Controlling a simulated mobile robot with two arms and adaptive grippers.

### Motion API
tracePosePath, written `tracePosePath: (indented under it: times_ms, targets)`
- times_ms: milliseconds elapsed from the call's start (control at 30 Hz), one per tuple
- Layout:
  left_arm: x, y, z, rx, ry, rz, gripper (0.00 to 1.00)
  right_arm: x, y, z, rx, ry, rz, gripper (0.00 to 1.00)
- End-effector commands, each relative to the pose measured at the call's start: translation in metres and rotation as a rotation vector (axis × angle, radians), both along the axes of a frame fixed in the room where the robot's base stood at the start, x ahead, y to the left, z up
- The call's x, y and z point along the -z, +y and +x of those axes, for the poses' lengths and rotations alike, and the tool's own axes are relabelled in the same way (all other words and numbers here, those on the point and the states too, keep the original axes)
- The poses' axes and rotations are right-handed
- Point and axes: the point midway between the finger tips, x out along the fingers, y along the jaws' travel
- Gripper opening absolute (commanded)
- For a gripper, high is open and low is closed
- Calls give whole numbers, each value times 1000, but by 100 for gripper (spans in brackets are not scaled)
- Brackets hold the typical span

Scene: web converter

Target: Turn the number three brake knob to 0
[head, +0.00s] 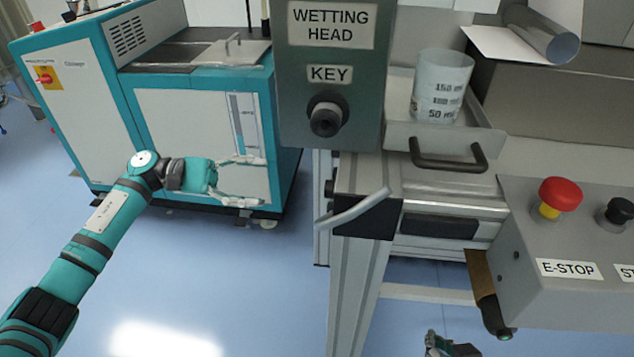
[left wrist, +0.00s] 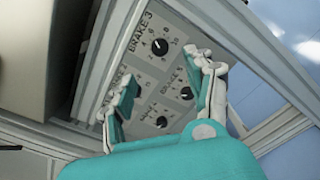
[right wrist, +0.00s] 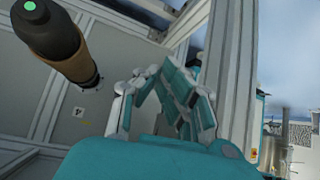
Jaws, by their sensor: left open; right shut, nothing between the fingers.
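The brake 3 knob (left wrist: 160,46) is a small round black knob with a light pointer mark on a grey panel (left wrist: 185,22) in the left wrist view. Numbers ring it, and a BRAKE 3 label stands beside it. The exact setting is too small to read. My left gripper (left wrist: 170,88) is open and empty, its fingers spread below the knob in that view, not touching it. In the head view my left gripper (head: 260,181) shows before a teal cabinet. My right gripper (right wrist: 155,72) is shut and empty; only part of it (head: 452,346) shows at the head view's bottom edge.
More black knobs (left wrist: 186,93) sit on the panel, with a metal frame around it. In the head view, a WETTING HEAD box (head: 330,90), a beaker (head: 442,85), a drawer handle (head: 447,160), and an E-STOP button (head: 560,194) stand right of centre. Blue floor lies open at lower left.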

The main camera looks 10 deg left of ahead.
Motion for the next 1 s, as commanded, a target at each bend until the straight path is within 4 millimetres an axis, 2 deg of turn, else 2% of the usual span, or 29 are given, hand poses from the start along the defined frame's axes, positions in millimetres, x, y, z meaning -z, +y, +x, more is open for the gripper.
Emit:
tracePosePath:
  times_ms: [33, 300, 500, 700, 1000]
  targets:
    - [-1, -13, -1, 4, -1, -2, 55, 1, -1, -3, 1, 18, -4, 0]
    - [-1, -72, -1, 2, 0, -2, 55, 10, -6, -17, 8, 100, -22, 0]
    - [-1, -105, -1, 2, 1, -2, 55, 14, -9, -24, 11, 141, -31, 0]
    - [-1, -120, 0, 1, 1, -1, 55, 17, -10, -28, 13, 161, -35, 0]
    - [0, -122, 0, 0, 1, -1, 55, 17, -10, -29, 13, 163, -35, 0]
